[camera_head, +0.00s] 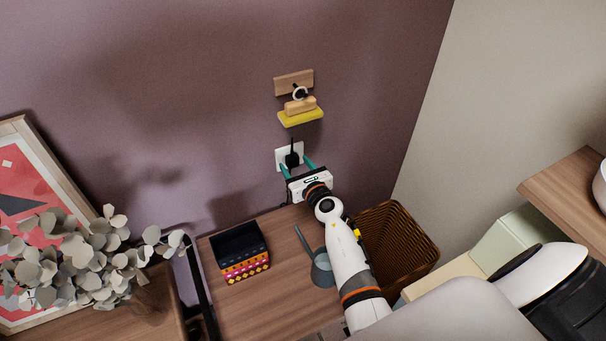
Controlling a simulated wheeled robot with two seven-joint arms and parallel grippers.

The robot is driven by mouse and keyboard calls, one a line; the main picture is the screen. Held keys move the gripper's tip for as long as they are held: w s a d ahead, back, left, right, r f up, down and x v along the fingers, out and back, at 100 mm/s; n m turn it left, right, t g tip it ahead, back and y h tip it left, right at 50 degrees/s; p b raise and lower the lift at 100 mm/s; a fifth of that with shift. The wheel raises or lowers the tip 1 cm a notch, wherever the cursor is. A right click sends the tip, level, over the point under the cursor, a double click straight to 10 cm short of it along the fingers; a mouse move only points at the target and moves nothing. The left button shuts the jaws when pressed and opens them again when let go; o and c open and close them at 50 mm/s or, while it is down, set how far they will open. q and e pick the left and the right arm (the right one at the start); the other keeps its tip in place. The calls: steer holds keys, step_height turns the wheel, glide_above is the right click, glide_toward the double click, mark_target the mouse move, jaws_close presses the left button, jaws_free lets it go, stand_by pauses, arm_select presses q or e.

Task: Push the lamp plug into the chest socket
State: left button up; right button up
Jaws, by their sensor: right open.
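The white chest socket (281,160) is a square plate on the purple wall, above the wooden chest top. The black lamp plug (292,158) sits upright at the middle of the socket plate; from this angle I cannot tell how deep it is in. My right gripper (295,162) is open, with one teal finger on each side of the plug. A gap shows between the fingers and the plug. The gripper's white body hides the plug's lower side and most of any cord. My left gripper is not in view.
A wooden wall hook (292,80) holds a yellow-and-wood brush (301,115) above the socket. On the chest top stand a patterned box (242,262) and a grey watering can (322,272). A wicker basket (408,240) is right of my arm. A leafy plant (85,255) is at left.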

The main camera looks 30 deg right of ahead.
steer(key=s+r, duration=0.1)
steer(key=s, duration=1)
steer(key=shift+s+a+r, duration=0.25)
steer(key=shift+a, duration=0.1)
